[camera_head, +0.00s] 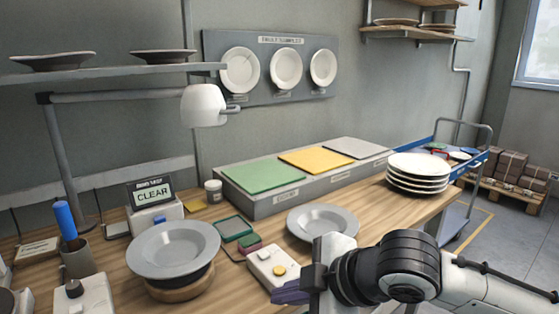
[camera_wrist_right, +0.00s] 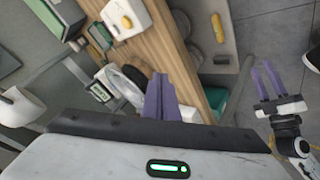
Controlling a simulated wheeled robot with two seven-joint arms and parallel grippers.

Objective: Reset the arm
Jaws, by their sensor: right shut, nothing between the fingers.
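My right gripper (camera_head: 290,291) comes in from the lower right in the head view, near the front of the wooden table. Its purple fingers are shut together and empty; they also show in the wrist view (camera_wrist_right: 163,97). My left gripper (camera_wrist_right: 264,76) shows at the right of the wrist view, over the floor. Its two purple fingers stand apart with nothing seen between them. The left arm is not in the head view.
A white box with a yellow button (camera_head: 274,268) stands beside the right fingers. A white plate stack (camera_head: 418,172) stands at the right end. A lamp (camera_head: 204,105) hangs above.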

